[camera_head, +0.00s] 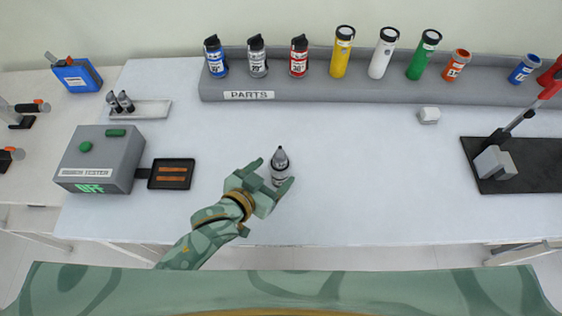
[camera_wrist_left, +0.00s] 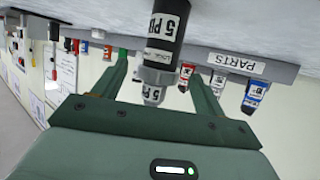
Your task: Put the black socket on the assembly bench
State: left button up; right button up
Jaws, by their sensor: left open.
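In the left wrist view the black piece (camera_wrist_left: 163,35) appears upside down between the spread fingers (camera_wrist_left: 158,72). I cannot tell whether either finger touches it. My right gripper is not in view.
A grey tester box (camera_head: 100,160) and small black tray (camera_head: 172,174) lie to the left. A grey parts rack (camera_head: 330,90) with several coloured cylinders runs along the back. A white block (camera_head: 429,116) and a black-based lever fixture (camera_head: 515,172) are at right.

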pick_arm(q)
jog(key=v, duration=0.6)
jog(key=shift+p, duration=0.4)
